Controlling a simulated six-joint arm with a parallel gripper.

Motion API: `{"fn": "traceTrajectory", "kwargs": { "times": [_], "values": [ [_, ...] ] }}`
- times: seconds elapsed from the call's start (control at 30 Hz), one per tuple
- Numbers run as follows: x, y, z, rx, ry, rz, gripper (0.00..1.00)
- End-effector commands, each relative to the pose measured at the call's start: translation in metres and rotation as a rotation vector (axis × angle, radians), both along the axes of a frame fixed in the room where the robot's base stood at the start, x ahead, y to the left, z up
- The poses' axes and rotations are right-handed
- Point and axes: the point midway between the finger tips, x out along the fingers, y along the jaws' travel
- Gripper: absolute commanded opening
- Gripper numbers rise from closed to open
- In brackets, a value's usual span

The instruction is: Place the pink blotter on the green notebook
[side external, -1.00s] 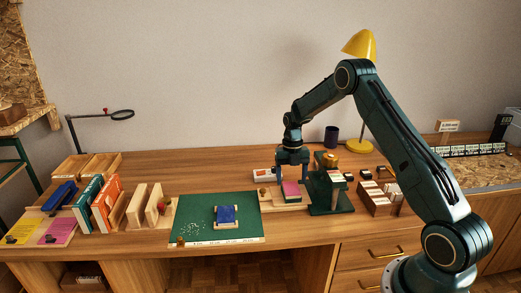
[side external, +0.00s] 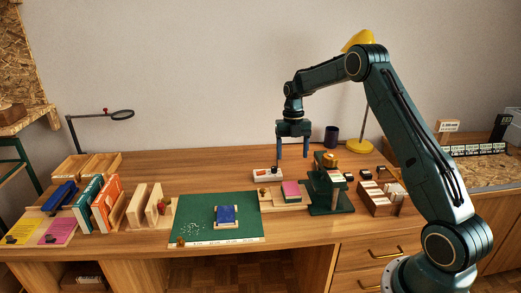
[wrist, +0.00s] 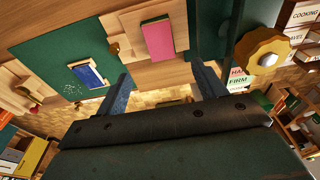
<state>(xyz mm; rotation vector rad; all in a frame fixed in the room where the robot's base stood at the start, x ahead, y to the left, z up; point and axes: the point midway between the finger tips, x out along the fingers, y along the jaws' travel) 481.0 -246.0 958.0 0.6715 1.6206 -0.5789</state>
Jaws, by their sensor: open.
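The pink blotter (side external: 291,191) lies flat on a low wooden base to the right of the green mat; it also shows in the wrist view (wrist: 158,40).
A blue block (side external: 226,214) lies on a wooden piece on the green mat (side external: 190,210). A dark green press (side external: 331,190) with a brass knob stands close right of the blotter. The back middle is clear.

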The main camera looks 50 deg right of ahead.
Motion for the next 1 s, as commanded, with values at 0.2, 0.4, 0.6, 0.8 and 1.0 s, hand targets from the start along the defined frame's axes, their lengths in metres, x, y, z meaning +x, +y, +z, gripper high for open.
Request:
{"fn": "traceTrajectory", "kwargs": {
  "times": [0.2, 0.4, 0.6, 0.8, 1.0],
  "values": [
    [0.000, 0.000, 0.000, 0.000, 0.000, 0.001, 0.70],
    [0.000, 0.001, 0.002, -0.002, -0.002, -0.006, 0.70],
    [-0.002, 0.013, 0.021, -0.023, -0.014, -0.082, 0.70],
    [-0.011, 0.041, 0.062, -0.061, -0.042, -0.268, 0.70],
    [-0.031, 0.077, 0.107, -0.094, -0.083, -0.514, 0.70]
  ]
}}
